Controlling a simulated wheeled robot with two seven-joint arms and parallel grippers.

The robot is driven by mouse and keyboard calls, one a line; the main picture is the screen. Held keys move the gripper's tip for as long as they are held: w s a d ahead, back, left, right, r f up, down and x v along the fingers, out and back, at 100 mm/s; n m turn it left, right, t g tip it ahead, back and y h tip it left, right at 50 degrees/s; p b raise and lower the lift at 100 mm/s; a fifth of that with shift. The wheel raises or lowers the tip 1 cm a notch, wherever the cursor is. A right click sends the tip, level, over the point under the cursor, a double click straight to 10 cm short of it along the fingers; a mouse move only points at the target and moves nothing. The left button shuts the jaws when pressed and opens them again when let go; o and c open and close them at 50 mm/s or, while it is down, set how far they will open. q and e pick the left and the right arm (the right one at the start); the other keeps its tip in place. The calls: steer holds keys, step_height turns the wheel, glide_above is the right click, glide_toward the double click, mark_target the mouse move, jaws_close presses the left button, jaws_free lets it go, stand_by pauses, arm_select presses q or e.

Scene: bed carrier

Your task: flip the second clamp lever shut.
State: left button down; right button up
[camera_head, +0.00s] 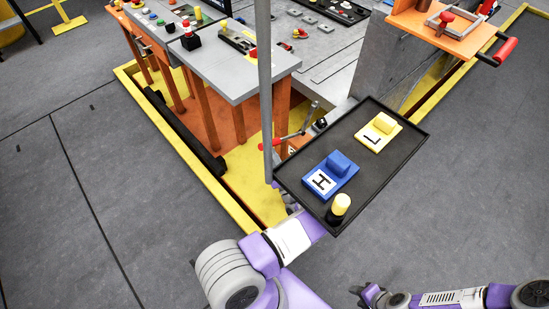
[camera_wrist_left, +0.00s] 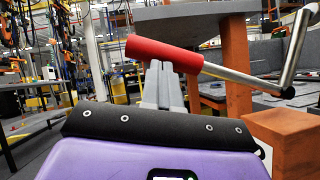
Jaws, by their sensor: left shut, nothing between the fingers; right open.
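A clamp lever with a red grip (camera_wrist_left: 165,53) and a bent steel rod (camera_wrist_left: 245,80) crosses the left wrist view. In the head view its red grip (camera_head: 268,146) shows left of the tray, beside the grey pole. My left gripper (camera_wrist_left: 165,72) is shut and empty. Its grey fingertips are right at the underside of the red grip; I cannot tell whether they touch. In the head view the tray hides most of the left gripper. My right gripper (camera_head: 366,294) is open and empty over the floor at the bottom. Another red handle (camera_head: 505,50) sits on the orange board at upper right.
A workbench (camera_head: 240,75) is behind. The floor at right is clear.

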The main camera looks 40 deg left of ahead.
arm_select(q)
steer(key=shift+s+a, duration=0.1)
steer(key=shift+a, duration=0.1)
steer(key=s+a+f+b+v, duration=0.1)
steer(key=v, duration=1.2)
steer(key=shift+f, duration=0.4)
arm_select(e)
steer(key=shift+s+f, duration=0.25)
steer(key=shift+f, duration=0.45)
arm_select(q)
steer(key=shift+s+a, duration=0.15)
steer(key=shift+a, duration=0.05)
arm_select(e)
steer(key=shift+c, duration=0.3)
